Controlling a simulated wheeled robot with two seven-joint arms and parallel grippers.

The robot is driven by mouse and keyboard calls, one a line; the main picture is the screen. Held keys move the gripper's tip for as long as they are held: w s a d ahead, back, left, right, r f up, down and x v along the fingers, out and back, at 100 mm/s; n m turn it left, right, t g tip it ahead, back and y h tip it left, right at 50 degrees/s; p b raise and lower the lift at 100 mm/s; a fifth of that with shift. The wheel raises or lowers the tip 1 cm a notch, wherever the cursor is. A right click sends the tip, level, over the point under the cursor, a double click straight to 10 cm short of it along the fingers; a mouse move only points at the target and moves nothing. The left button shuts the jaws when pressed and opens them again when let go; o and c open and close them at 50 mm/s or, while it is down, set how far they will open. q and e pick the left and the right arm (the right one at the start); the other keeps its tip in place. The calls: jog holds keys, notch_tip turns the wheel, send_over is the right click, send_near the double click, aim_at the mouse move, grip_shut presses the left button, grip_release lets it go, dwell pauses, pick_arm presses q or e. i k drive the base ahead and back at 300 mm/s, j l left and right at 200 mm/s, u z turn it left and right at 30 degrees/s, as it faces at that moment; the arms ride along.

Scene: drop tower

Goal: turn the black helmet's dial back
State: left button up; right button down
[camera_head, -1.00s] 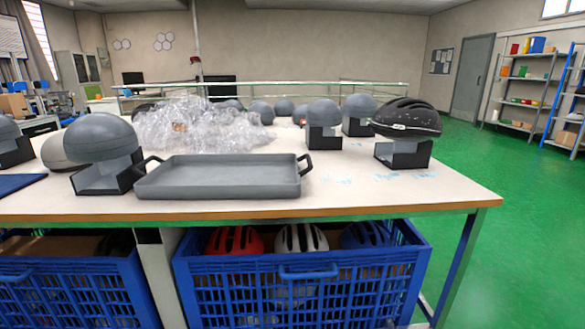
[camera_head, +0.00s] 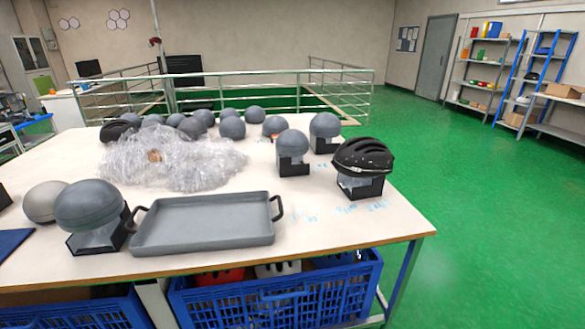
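The black helmet (camera_head: 363,155) sits upright on a grey headform in a black stand (camera_head: 360,187) at the right end of the white table (camera_head: 330,232). A pale marking or strip shows along its lower edge. Its dial cannot be made out at this size. Neither of my grippers is in the head view.
A grey two-handled tray (camera_head: 203,222) lies at the table's front middle, with a grey headform (camera_head: 91,206) on its left. Clear plastic wrap (camera_head: 165,158) and several headforms are further back. Blue crates (camera_head: 275,299) with helmets stand below. Green floor (camera_head: 480,240) is open on the right.

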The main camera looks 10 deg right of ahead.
aim_at(362, 156)
jog(key=l+u, duration=0.1)
jog(key=l, duration=0.55)
jog(key=l+u, duration=0.1)
jog(key=l, duration=1.15)
jog(key=l+u, duration=0.15)
jog(key=l, duration=0.5)
jog(key=k+l+u, duration=0.1)
jog(key=l, duration=0.5)
jog(key=k+l+u, duration=0.1)
jog(key=l, duration=0.55)
jog(key=k+l+u, duration=0.1)
jog(key=l, duration=0.55)
jog(key=i+l+z, duration=0.5)
jog(key=i+z, duration=0.2)
jog(key=i+l+z, duration=0.1)
jog(key=i+z, duration=0.2)
jog(key=i, duration=0.2)
jog(key=i+l+u, duration=0.1)
jog(key=i, duration=0.35)
jog(key=i+l, duration=0.1)
jog(key=i, duration=0.35)
jog(key=i+l+u, duration=0.15)
jog(key=i, duration=0.25)
